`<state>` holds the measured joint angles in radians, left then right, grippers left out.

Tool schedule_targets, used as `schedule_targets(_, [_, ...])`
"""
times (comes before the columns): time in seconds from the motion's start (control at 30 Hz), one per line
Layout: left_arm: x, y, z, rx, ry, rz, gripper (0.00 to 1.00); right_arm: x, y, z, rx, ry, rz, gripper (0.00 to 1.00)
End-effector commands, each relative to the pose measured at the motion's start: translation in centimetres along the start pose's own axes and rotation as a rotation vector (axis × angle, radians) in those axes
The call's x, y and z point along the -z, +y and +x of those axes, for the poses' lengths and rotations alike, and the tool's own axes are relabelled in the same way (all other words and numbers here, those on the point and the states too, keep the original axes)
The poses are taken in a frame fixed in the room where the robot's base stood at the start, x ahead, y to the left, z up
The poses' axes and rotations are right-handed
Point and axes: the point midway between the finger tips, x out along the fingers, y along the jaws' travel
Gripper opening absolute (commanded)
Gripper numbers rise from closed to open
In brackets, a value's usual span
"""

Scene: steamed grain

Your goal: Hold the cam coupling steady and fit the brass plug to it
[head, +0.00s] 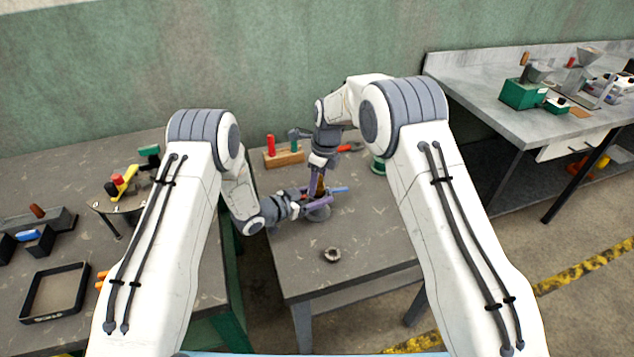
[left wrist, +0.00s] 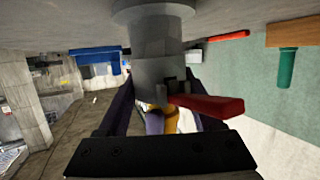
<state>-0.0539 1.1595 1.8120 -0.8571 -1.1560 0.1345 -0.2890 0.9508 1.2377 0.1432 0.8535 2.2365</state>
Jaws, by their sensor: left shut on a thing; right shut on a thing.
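My left gripper (head: 318,203) is shut on the cam coupling (head: 318,214), low over the middle table. In the left wrist view the grey coupling (left wrist: 158,50) sits between my purple fingers, with a red lever (left wrist: 207,105) sticking out to the right. My right gripper (head: 318,188) points down from above, close to the left one. It is shut on a brownish piece that looks like the brass plug (head: 320,183). A yellow-brass bit (left wrist: 158,108) shows behind the coupling in the left wrist view. Whether plug and coupling touch is hidden by the fingers.
A dark ring-shaped part (head: 331,254) lies on the middle table (head: 375,235) in front of the grippers. A wooden block (head: 284,158) with red and green pegs stands behind. A black tray (head: 54,292) lies on the left table. The front right of the middle table is clear.

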Motion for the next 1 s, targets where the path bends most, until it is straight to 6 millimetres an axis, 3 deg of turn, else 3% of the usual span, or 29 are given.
schedule_targets(1.0, [0.13, -0.04, 0.00, 0.001, 0.003, 0.001, 0.00, 0.00, -0.04, 0.25, 0.002, -0.001, 0.000, 0.00])
